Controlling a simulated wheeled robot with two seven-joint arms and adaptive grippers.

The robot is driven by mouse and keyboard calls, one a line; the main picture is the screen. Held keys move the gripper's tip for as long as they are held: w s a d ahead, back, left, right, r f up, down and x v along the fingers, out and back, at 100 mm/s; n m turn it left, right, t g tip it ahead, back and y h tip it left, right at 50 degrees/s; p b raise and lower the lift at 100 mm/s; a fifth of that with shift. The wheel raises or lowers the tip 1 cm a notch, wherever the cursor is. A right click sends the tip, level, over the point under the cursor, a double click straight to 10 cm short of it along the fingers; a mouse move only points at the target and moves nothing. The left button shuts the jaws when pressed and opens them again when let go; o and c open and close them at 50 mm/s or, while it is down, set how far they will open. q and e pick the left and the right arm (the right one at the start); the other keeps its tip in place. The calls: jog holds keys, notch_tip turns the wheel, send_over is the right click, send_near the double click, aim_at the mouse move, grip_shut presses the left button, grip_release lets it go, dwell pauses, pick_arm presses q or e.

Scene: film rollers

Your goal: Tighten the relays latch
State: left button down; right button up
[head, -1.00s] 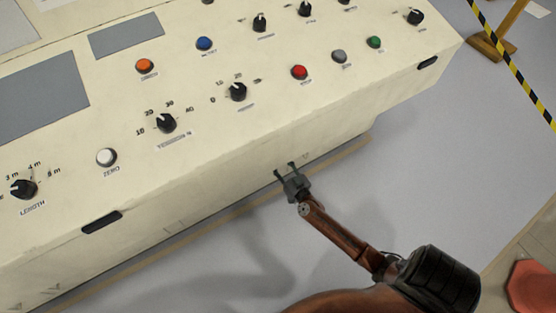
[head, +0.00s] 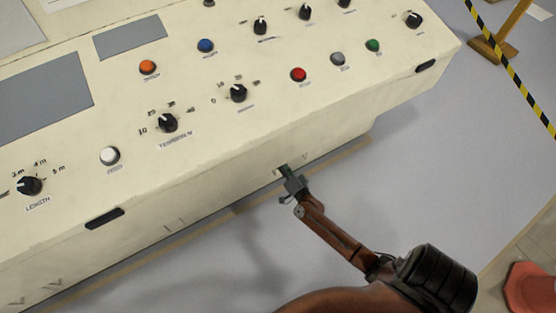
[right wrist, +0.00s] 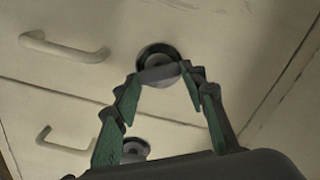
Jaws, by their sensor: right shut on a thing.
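My right gripper (head: 287,174) is at the front face of the cream console (head: 200,243), below the panel edge. In the right wrist view the gripper (right wrist: 160,77) has its two green-padded fingers closed on the bar of a dark round latch (right wrist: 158,54) set in the cream front. The bar lies roughly crosswise between the fingertips. A second dark round latch (right wrist: 134,149) shows lower down, partly behind the left finger. I cannot read any label that tells which latch is the relays one. My left gripper is not in view.
Two cream handles, one upper (right wrist: 66,46) and one lower (right wrist: 62,140), stick out left of the latches. The console top carries knobs and buttons, including a red one (head: 298,74). A striped barrier tape (head: 510,65) hangs at right.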

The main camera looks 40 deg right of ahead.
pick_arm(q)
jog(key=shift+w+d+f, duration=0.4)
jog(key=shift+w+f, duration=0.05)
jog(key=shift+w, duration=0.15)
pick_arm(e)
jog(key=m, duration=0.5)
jog(key=shift+f, duration=0.1)
jog(key=shift+m, duration=0.3)
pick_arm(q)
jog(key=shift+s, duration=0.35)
pick_arm(e)
jog(key=o, duration=1)
jog(key=shift+o, duration=0.8)
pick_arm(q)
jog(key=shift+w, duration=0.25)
pick_arm(e)
jog(key=v, duration=1.2)
jog(key=shift+f, duration=0.1)
